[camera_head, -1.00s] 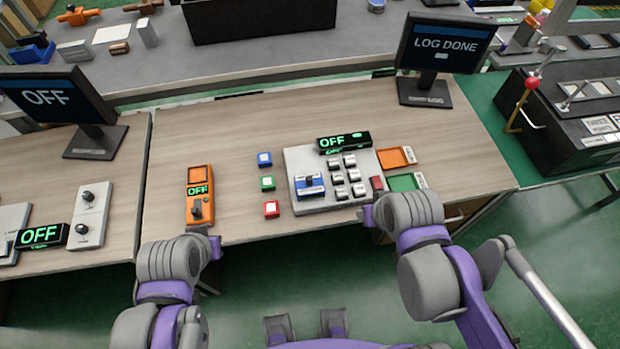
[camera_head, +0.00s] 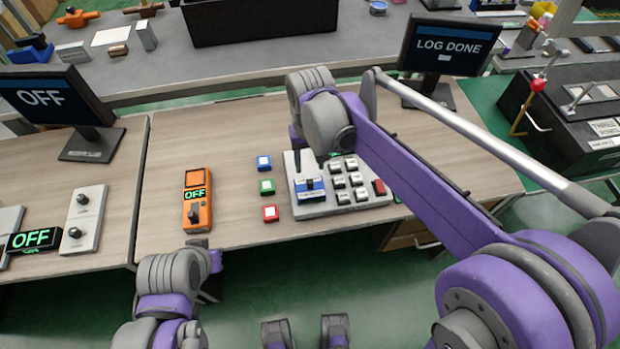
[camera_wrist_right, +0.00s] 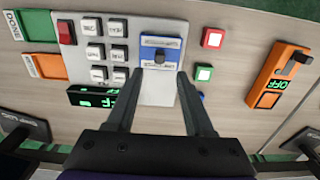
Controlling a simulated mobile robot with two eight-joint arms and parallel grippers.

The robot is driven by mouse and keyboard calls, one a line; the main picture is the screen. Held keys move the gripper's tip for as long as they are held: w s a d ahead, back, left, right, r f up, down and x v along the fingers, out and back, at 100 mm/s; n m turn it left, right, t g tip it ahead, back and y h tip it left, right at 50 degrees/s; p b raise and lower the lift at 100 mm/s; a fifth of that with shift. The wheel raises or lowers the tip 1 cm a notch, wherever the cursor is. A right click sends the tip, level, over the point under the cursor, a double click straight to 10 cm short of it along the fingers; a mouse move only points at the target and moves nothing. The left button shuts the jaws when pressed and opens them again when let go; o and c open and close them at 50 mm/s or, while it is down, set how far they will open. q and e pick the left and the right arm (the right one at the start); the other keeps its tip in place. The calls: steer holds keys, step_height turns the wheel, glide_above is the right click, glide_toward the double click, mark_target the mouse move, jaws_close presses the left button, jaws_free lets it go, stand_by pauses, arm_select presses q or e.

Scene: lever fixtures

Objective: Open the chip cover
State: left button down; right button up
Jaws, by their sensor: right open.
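A grey-white panel (camera_head: 320,205) lies on the wooden table. At its left is a blue-and-white unit (camera_head: 309,190) with a small dark knob, likely the chip cover; it looks closed and lies flat. It also shows in the right wrist view (camera_wrist_right: 160,52). My right gripper (camera_wrist_right: 159,75) is open and empty, its two dark fingers pointing toward the blue unit with a clear gap between them. In the head view, my right arm hides the panel's upper part, including its display. My left gripper (camera_head: 215,260) is at the table's front edge, its fingers not clear.
Several white keys (camera_head: 340,182) and a red key (camera_head: 379,188) sit right of the blue unit. Blue, green and red buttons (camera_head: 267,187) stand to its left, then an orange handheld device (camera_head: 197,202). A monitor (camera_head: 440,48) stands behind.

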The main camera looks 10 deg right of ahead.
mark_target(310, 181)
step_height(310, 181, down, 8)
steer(key=shift+r, duration=0.2)
jaws_close()
stand_by(1.4)
